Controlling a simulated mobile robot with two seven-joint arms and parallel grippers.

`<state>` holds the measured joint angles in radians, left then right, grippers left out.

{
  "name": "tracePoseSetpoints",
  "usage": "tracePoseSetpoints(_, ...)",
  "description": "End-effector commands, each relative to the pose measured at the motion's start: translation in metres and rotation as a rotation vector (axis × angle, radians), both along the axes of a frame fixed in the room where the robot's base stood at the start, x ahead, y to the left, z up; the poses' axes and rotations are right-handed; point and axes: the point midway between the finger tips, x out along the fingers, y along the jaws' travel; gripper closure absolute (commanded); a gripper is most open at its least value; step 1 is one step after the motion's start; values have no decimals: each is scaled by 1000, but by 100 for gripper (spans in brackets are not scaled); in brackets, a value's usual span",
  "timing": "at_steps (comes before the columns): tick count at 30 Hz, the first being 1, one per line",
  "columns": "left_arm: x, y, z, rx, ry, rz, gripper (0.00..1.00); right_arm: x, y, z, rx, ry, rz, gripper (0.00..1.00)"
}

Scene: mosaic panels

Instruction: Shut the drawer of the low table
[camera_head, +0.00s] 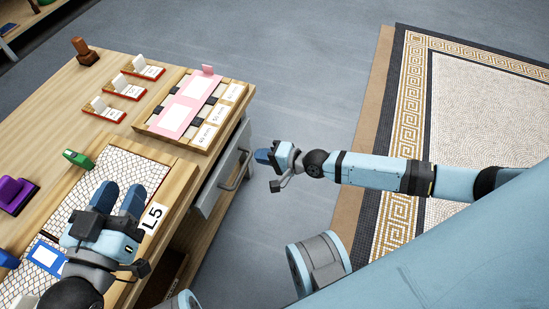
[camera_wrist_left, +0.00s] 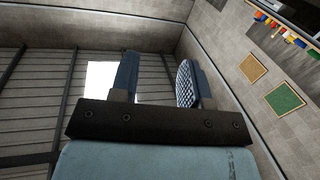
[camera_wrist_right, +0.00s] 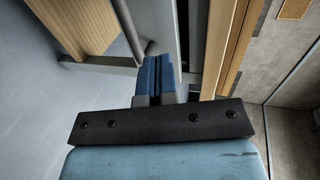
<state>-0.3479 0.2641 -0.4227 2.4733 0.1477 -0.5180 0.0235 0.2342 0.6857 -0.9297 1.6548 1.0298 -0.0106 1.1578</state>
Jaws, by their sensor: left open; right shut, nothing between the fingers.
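The low table (camera_head: 62,85) is wooden and fills the left of the head view. Its grey drawer (camera_head: 213,187) is on the side facing my right arm, and its front appears to stand out from under the table top. A bar handle (camera_head: 238,170) is on the front. My right gripper (camera_head: 262,156) is shut and empty, pointing at the drawer just right of the handle, apparently apart from it. In the right wrist view its closed fingers (camera_wrist_right: 160,75) are near grey and wooden parts; contact is unclear there. My left gripper (camera_head: 119,198) is open and empty above the table top.
On the table top are a pink panel on a tray (camera_head: 185,105), several small red-and-white card stands (camera_head: 122,88), a green item (camera_head: 78,158), a purple item (camera_head: 14,192) and a mosaic board. The floor right of the table is clear up to the patterned mosaic (camera_head: 480,110).

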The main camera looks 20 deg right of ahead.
Motion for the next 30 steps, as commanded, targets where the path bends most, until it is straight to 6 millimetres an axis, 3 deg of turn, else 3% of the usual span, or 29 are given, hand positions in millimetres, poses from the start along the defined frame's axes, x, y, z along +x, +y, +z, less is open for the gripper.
tracePoseSetpoints(4, 5, 2, -3, 29, -54, 5, 57, 22, 22, -12, 3, -2, -1, 100)
tracePoseSetpoints(12, 10, 6, 2, 69, -126, 6, 57, 45, 45, -10, 1, -1, 0, 100)
tracePoseSetpoints(26, 12, 7, 5, 81, -143, 4, 57, 49, 48, -9, 0, 0, 0, 100)
tracePoseSetpoints(30, 11, 7, 6, 77, -134, 3, 57, 52, 57, -8, 2, -1, -1, 100)
